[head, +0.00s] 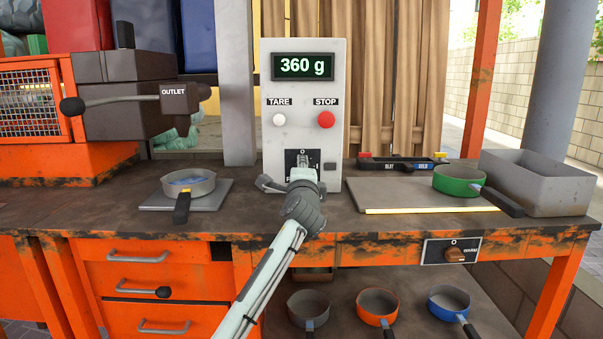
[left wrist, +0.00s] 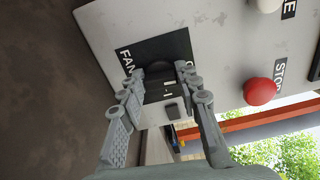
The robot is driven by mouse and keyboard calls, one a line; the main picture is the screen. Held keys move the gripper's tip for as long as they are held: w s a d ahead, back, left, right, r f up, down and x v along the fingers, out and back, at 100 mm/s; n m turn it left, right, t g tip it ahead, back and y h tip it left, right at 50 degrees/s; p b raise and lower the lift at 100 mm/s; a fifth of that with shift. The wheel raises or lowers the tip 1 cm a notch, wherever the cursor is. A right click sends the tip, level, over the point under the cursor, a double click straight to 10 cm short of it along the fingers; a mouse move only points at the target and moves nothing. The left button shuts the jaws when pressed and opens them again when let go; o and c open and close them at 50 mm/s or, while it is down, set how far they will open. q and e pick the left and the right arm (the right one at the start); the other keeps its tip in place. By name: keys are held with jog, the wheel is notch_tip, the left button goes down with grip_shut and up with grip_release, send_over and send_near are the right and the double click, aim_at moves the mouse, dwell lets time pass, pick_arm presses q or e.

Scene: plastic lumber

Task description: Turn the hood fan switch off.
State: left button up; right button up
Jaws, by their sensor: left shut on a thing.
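The hood fan switch sits on a black plate (head: 292,156) low on the grey control panel (head: 304,130). In the left wrist view the plate (left wrist: 136,58) carries the letters "FAN" and a dark knob (left wrist: 160,85). My left gripper (head: 302,172) reaches up to the switch from the front and covers most of it in the head view. In the left wrist view its fingers (left wrist: 163,92) stand on both sides of the knob and are shut on it. The knob's exact angle is hard to tell. My right gripper is in neither view.
The panel has a display reading 360 g, a white TARE button (head: 279,120) and a red STOP button (head: 325,120). A grey pan (head: 200,186) stands left, a green pan (head: 459,180) right.

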pick_arm(q)
jog(key=shift+n, duration=0.4)
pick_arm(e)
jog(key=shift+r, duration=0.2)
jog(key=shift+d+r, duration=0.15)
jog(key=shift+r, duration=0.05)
pick_arm(q)
jog(key=o, duration=1.1)
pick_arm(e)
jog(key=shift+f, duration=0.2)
pick_arm(q)
jog(key=shift+s, duration=0.15)
jog(key=s, duration=1.1)
jog(key=shift+s+d, duration=0.1)
jog(key=shift+s, duration=0.3)
